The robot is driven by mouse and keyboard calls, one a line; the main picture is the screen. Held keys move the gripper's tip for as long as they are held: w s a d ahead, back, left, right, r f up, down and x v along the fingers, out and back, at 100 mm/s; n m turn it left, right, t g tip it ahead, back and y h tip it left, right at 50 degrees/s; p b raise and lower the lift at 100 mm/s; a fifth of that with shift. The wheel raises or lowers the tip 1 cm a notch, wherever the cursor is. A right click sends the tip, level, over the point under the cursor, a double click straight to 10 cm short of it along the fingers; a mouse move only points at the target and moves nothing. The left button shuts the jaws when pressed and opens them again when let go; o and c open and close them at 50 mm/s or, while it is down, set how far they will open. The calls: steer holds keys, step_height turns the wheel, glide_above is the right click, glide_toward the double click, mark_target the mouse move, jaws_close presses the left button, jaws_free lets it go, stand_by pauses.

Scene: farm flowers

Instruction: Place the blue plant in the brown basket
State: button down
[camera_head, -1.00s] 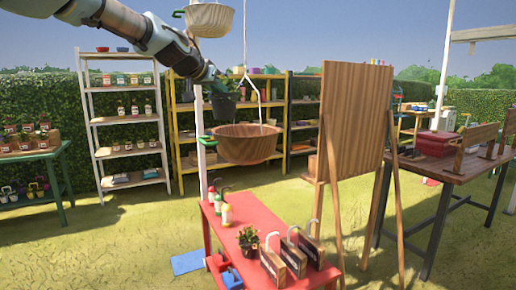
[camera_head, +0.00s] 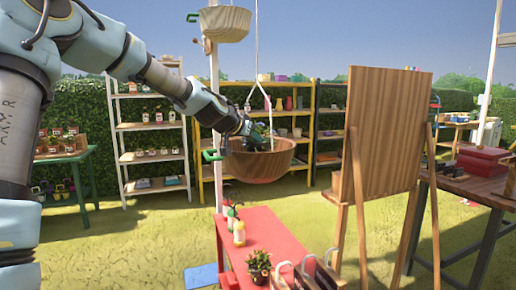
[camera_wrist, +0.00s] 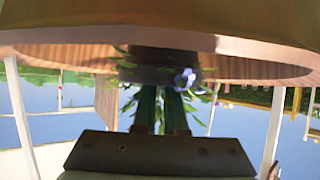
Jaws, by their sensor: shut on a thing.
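The brown basket (camera_head: 258,166) is a round wooden bowl hanging from thin white lines beside a post. My gripper (camera_head: 246,127) is at its opening from the upper left, shut on the blue plant (camera_head: 259,133), whose leaves show at the rim. In the wrist view, my gripper (camera_wrist: 161,95) holds the dark pot of the blue plant (camera_wrist: 185,79), with a violet-blue flower and green leaves. The basket (camera_wrist: 60,55) spans the top there, behind the pot. Whether the pot touches the basket's floor is hidden.
A smaller wooden basket (camera_head: 225,24) hangs above. A red table (camera_head: 262,235) below bears bottles and another potted plant (camera_head: 258,266). A wooden board on an easel (camera_head: 385,135) stands at the right. Shelves (camera_head: 150,140) stand behind.

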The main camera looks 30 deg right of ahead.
mark_target(257, 149)
steer(key=shift+f, duration=1.35)
steer(key=shift+f, duration=0.2)
steer(key=c, duration=1)
jaws_free()
steer(key=shift+o, duration=0.2)
steer(key=shift+r, duration=0.15)
